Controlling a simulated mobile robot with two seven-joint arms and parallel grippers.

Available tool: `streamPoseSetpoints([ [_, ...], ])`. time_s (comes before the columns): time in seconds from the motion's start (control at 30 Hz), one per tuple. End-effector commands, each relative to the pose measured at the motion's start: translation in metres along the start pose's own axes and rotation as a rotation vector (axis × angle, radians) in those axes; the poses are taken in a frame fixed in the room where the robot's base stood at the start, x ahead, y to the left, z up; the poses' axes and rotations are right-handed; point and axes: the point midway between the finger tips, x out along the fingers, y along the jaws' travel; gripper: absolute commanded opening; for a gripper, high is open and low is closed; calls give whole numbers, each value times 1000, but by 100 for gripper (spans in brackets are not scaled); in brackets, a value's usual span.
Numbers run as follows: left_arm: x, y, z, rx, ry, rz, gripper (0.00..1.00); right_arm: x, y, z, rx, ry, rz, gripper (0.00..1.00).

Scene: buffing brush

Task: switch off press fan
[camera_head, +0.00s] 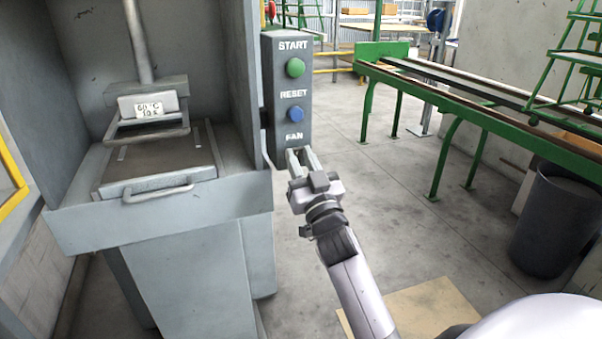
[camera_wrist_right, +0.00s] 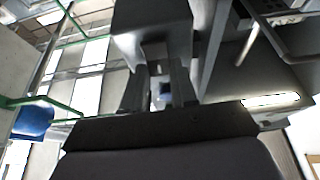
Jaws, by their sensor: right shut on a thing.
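The press's grey control box (camera_head: 287,85) stands upright at the right side of the press (camera_head: 160,245), with START, RESET and FAN labels. The green start button (camera_head: 295,67) and blue reset button (camera_head: 295,114) are uncovered. My right gripper (camera_head: 301,157) is at the box's lower end, just below the FAN label. Its fingers hide the fan switch in the head view. In the right wrist view my right gripper (camera_wrist_right: 158,72) has its fingertips against the box (camera_wrist_right: 150,18), shut on what seems to be the fan switch. My left gripper is not in view.
The press's side wall (camera_head: 233,75) rises just left of the box, and its handle (camera_head: 158,192) juts out in front. A green-legged roller table (camera_head: 480,105) and a dark bin (camera_head: 556,222) stand at the right.

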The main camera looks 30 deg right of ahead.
Motion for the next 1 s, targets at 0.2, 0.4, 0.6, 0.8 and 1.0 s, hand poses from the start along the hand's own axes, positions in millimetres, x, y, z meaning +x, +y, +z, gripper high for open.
streamPoseSetpoints([
  [0.2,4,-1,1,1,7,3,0,-1,0,1,2,27,0,0],
  [0.4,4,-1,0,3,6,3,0,0,0,0,1,27,0,0],
  [0.6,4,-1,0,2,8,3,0,-1,0,0,1,27,0,53],
  [0.8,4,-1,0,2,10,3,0,-1,0,1,0,26,0,53],
  [1.0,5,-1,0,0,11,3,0,-1,0,2,0,26,0,53],
])
